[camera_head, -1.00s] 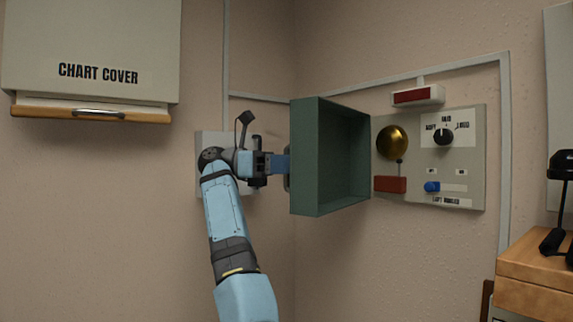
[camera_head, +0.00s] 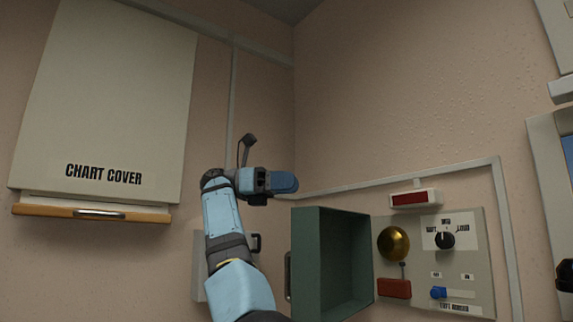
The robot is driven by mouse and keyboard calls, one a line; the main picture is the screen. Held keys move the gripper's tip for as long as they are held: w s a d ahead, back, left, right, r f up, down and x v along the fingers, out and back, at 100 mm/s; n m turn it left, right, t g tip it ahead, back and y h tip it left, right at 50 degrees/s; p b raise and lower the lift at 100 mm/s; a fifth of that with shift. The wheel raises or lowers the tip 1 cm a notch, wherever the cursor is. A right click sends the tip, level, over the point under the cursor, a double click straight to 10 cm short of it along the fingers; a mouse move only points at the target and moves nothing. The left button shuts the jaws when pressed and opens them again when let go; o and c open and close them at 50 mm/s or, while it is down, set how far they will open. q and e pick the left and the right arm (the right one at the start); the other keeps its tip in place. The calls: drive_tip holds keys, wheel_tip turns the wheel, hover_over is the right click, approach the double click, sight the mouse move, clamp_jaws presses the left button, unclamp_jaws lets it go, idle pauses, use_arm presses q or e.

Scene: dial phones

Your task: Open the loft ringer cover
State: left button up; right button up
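The ringer cover (camera_head: 349,255) is a green box-shaped lid, swung open to the left of the ringer panel (camera_head: 460,270), with its hollow inside showing. Its handle (camera_head: 288,275) shows at its left edge. The panel bears a brass bell (camera_head: 393,244), a red block (camera_head: 394,288), a black dial (camera_head: 445,240) and a blue knob (camera_head: 438,293). My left gripper is out of view.
A chart cover (camera_head: 110,110) with a wooden bottom edge hangs on the left wall. A grey plate with a black handle (camera_head: 256,243) is partly hidden behind my arm. A red indicator (camera_head: 409,198) sits above the panel. The wall above is clear.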

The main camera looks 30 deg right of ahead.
drive_tip(key=shift+d+r+p, duration=0.1)
drive_tip(key=shift+r+p, duration=0.2)
drive_tip(key=shift+r, duration=0.55)
